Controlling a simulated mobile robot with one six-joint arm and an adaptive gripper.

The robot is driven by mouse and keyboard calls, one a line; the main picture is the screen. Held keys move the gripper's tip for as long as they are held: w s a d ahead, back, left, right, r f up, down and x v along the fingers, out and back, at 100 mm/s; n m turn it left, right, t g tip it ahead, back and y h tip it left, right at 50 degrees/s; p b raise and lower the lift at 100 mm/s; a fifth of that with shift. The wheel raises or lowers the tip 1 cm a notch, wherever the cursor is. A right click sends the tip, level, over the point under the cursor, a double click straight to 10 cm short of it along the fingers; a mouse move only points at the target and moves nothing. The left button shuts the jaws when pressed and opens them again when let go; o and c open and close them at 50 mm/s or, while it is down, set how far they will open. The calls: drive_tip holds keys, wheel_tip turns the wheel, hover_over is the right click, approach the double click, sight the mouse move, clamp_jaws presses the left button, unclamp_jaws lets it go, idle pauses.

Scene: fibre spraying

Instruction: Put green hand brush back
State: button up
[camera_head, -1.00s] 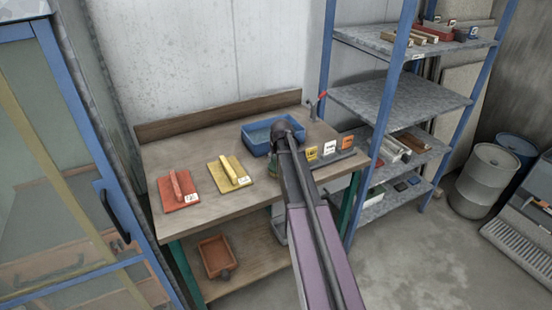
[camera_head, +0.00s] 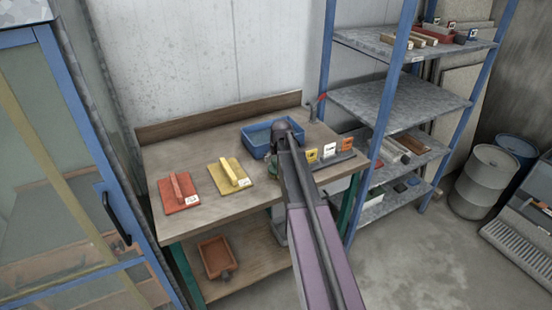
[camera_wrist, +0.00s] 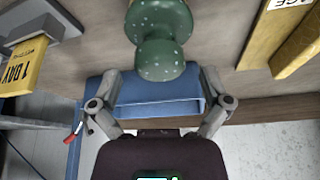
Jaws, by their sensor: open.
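The green hand brush (camera_wrist: 160,40), speckled with pale dots and with a rounded knob end, shows at the top middle of the wrist view. My gripper (camera_wrist: 161,73) is open, with one finger on each side of the knob and gaps visible between. In the head view a bit of green (camera_head: 272,174) shows beside my arm, which hides most of it. I cannot tell what the brush's far end rests on. The blue tray (camera_head: 250,141) is at the back of the workbench and shows behind the fingers in the wrist view (camera_wrist: 150,90).
On the workbench (camera_head: 215,215) lie a red float (camera_head: 176,196) and a yellow float (camera_head: 226,180), left of my arm. Yellow, white and orange labels (camera_head: 329,147) stand on a grey strip to its right. A metal shelf (camera_head: 390,100) stands at right, a blue-framed cabinet at left.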

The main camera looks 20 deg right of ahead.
drive_tip(key=p+v, duration=0.9)
drive_tip(key=v, duration=0.2)
drive_tip(key=shift+p, duration=0.35)
drive_tip(key=shift+a, duration=0.1)
idle(0.5)
drive_tip(key=s+a+f+n+g, duration=0.1)
drive_tip(key=s+a+g, duration=0.3)
drive_tip(key=s+a, duration=1.7)
drive_tip(key=shift+s+a+n+y, duration=0.35)
drive_tip(key=shift+a+n+y, duration=0.05)
drive_tip(key=shift+a+n, duration=0.2)
